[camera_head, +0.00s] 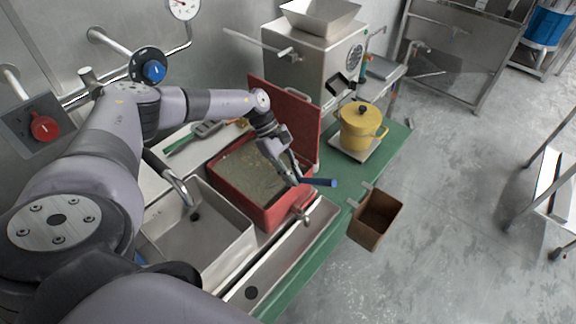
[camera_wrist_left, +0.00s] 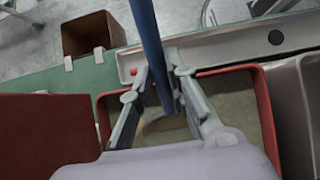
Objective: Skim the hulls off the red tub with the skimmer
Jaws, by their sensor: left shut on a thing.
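The red tub (camera_head: 262,209) sits on the counter, filled with a greenish-brown surface (camera_head: 243,172) of hulls. Its rim also shows in the left wrist view (camera_wrist_left: 268,115). My left gripper (camera_head: 292,178) is over the tub's right side, shut on the skimmer. The skimmer's blue handle (camera_head: 320,182) sticks out to the right past the tub rim. In the left wrist view, the blue handle (camera_wrist_left: 150,45) runs between the fingers, and a pale rounded shape shows behind them, perhaps the skimmer's head. Whether it touches the hulls cannot be told. My right gripper is not in view.
A red panel (camera_head: 292,112) stands upright behind the tub. A sink (camera_head: 205,240) with a tap lies left. A brown open bin (camera_head: 374,218) hangs at the green counter edge. A yellow pot (camera_head: 360,128) and a steel grinder (camera_head: 318,60) stand at the back.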

